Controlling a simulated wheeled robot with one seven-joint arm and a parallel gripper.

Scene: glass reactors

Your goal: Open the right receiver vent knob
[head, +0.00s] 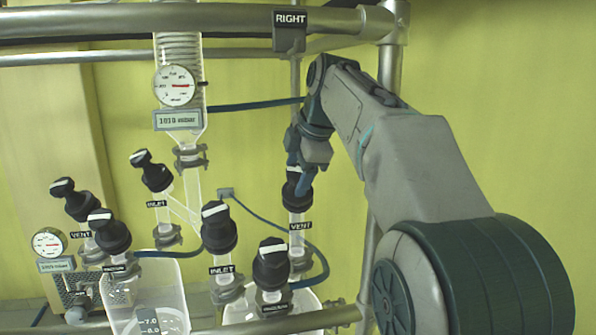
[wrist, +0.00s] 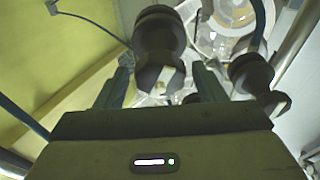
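The right receiver vent knob (head: 297,192) is a black knob on a clear glass neck, above a VENT label (head: 300,226), under the RIGHT sign (head: 290,18). My gripper (head: 305,170) is over it from above and hides most of its top. In the wrist view the black knob (wrist: 160,45) sits between my two fingers (wrist: 164,88), its white-marked handle facing the camera. The fingers look spread, with a narrow gap at each side of the handle. I cannot see the handle's angle in the head view.
An INLET knob (head: 219,229) and another black knob (head: 270,264) stand nearby, left of the vent. In the wrist view another black knob (wrist: 252,75) is right of my fingers. A blue hose (head: 290,235) and a metal post (head: 390,60) are close by.

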